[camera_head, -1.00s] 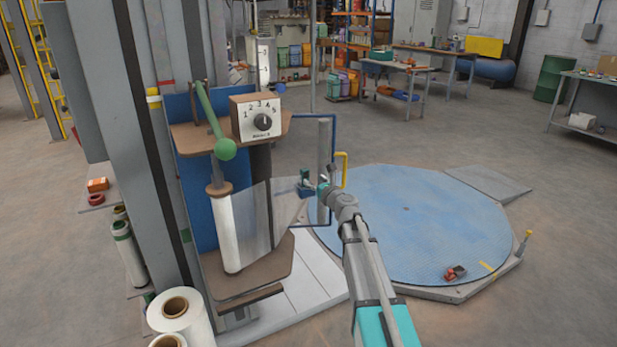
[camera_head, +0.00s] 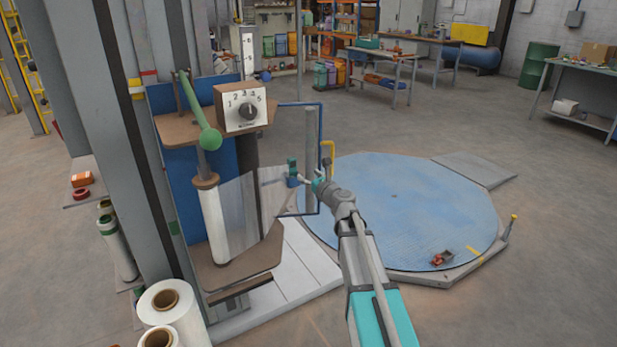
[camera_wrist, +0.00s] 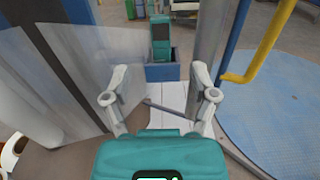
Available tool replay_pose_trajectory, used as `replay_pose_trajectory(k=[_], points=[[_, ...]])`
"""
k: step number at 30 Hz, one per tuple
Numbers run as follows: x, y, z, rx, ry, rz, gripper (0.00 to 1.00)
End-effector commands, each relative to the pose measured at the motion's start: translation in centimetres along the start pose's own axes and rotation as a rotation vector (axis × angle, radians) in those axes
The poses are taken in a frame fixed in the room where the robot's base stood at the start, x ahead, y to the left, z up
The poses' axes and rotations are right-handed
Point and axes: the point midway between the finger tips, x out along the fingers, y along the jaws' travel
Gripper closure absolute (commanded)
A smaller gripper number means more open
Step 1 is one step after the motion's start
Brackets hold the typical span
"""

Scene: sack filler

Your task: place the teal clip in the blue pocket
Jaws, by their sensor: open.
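The teal clip (camera_wrist: 160,38) stands upright in the blue pocket (camera_wrist: 163,73) in the wrist view, its lower end hidden behind the pocket's front wall. In the head view the teal clip (camera_head: 292,166) and the blue pocket (camera_head: 293,182) are small, to the left of my gripper (camera_head: 314,181). In the wrist view my gripper (camera_wrist: 160,84) is open, its two pale fingers spread wide with nothing between them. The clip and pocket are beyond the fingertips, apart from them.
A clear film sheet (camera_wrist: 75,70) hangs from a roll, close to my left finger. A blue frame (camera_head: 320,155) and a yellow hooked bar (camera_wrist: 262,45) stand on the right. A green-handled lever (camera_head: 200,115) and numbered dial (camera_head: 247,110) are above. A round blue platform (camera_head: 400,205) lies right.

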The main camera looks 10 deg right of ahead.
Motion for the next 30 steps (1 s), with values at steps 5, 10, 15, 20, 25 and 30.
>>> replay_pose_trajectory(k=[5, 10, 15, 20, 25, 30], points=[[0.0, 0.0, 0.0, 0.0, 0.0, 0.0, 0.25], [-0.2, 0.7, -0.2, -0.046, 0.011, 0.022, 0.25], [-1.3, 3.4, -1.2, -0.237, 0.055, 0.108, 0.25], [-3.3, 7.4, -3.5, -0.559, 0.123, 0.268, 0.25], [-6.8, 11.7, -7.1, -0.958, 0.201, 0.507, 0.25], [-11.3, 14.6, -11.0, -1.325, 0.262, 0.785, 0.25]])
